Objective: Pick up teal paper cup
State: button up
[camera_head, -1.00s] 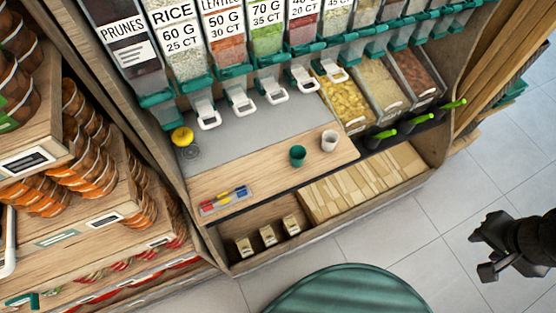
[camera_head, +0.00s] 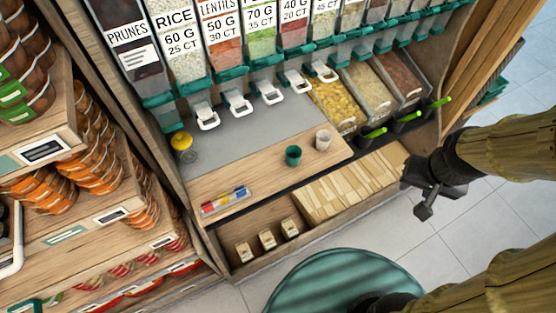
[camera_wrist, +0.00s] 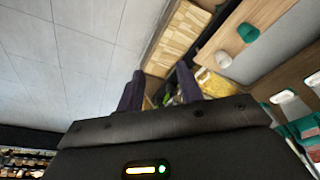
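The teal paper cup (camera_head: 293,156) stands upright on the wooden counter, close to its front edge, left of a white cup (camera_head: 323,139). The teal cup also shows in the wrist view (camera_wrist: 248,33), near the top right on the wooden board. My gripper (camera_head: 428,203) is to the right of the counter, over the floor in the picture, well apart from both cups. In the wrist view my gripper's two dark fingers (camera_wrist: 160,90) stand apart with nothing held between them.
Bulk dispensers with white spouts (camera_head: 270,92) hang above the counter (camera_head: 245,172). Open bins with green-handled scoops (camera_head: 405,117) are to the right of the cups. A yellow item (camera_head: 182,141) and a small multicolored tray (camera_head: 225,200) are at the left. Wooden shelves with jars (camera_head: 65,145) stand at far left.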

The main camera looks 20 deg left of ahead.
jog(key=shift+a, duration=0.25)
jog(key=shift+o, duration=0.4)
jog(key=o, duration=0.4)
jog(key=shift+w+f, duration=0.1)
jog(key=shift+f, duration=0.05)
jog(key=o, duration=0.4)
jog(key=w+f+n+t+b, duration=0.1)
jog(key=w+f+b, duration=0.1)
jog(key=f+b, duration=0.1)
jog(key=w+a+f+n+t+b, duration=0.1)
jog(key=w+f+b, duration=0.1)
jog(key=f, duration=0.3)
jog(key=w+a+f+n+t+b, duration=0.1)
jog(key=w+f+b, duration=0.2)
jog(key=f, duration=0.1)
jog(key=shift+w+n+y+b, duration=0.3)
jog(key=shift+b, duration=0.05)
jog(key=a+f+n+t+y+b, duration=0.1)
jog(key=a+f+n+y+b, duration=0.1)
jog(key=a+f+y+b, duration=0.2)
jog(key=w+a+f+n+t+y+b, duration=0.1)
jog(key=a+f+n+t+y+b, duration=0.1)
jog(key=a+f+y+b, duration=0.3)
jog(key=w+a+f+n+t+y+b, duration=0.1)
jog(key=a+f+n+y+b, duration=0.2)
jog(key=a+f+b, duration=0.7)
notch_tip(320, 180, down, 3)
jog(key=shift+w+f+t+y+b, duration=0.2)
jog(key=shift+t+y+b, duration=0.2)
jog(key=shift+y+b, duration=0.85)
